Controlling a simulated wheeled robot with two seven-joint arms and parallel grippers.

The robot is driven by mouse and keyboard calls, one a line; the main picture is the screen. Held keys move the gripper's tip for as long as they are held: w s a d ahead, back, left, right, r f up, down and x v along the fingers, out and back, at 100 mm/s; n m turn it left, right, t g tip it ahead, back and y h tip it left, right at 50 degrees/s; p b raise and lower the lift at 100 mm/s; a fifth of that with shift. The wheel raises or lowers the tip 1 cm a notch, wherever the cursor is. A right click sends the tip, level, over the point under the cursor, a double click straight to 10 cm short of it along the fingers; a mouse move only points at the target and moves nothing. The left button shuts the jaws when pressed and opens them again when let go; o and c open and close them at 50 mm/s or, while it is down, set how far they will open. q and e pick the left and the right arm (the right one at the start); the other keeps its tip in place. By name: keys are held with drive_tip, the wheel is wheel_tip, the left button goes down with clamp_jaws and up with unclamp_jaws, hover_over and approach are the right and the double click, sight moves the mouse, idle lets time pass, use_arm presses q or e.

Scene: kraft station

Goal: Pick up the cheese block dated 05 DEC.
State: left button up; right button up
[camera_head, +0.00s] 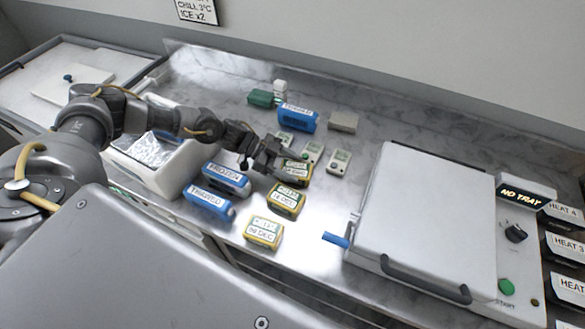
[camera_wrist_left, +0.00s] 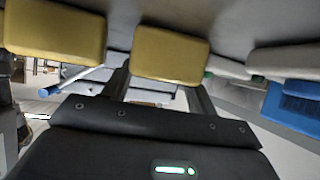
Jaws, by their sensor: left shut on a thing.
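Three yellow cheese blocks with white labels stand in a rough line on the steel counter in the head view. My left gripper (camera_head: 285,164) is shut on the farthest cheese block (camera_head: 299,176), whose date is mostly hidden or too small to read. The middle cheese block (camera_head: 287,201) seems to read 14 DEC. The nearest cheese block (camera_head: 263,232) ends in DEC, but its day is unclear. In the left wrist view the held block (camera_wrist_left: 170,55) sits between the fingers, and another yellow block (camera_wrist_left: 58,30) is at the left. My right gripper is not in view.
Blue packs (camera_head: 226,179) (camera_head: 209,201) lie left of the blocks, beside a white box (camera_head: 157,165).

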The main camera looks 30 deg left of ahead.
sight(291, 168)
use_arm(q)
drive_tip(key=shift+r+b, duration=0.35)
drive_tip(key=shift+r, duration=0.1)
wheel_tip(291, 168, up, 2)
drive_tip(key=shift+s+r+b, duration=0.1)
drive_tip(key=shift+r+b, duration=0.1)
drive_tip(key=shift+b, duration=0.5)
drive_tip(key=s+d+r+b, duration=0.3)
drive_tip(key=s+d+r, duration=0.1)
drive_tip(key=s+r, duration=0.6)
drive_tip(key=s, duration=0.3)
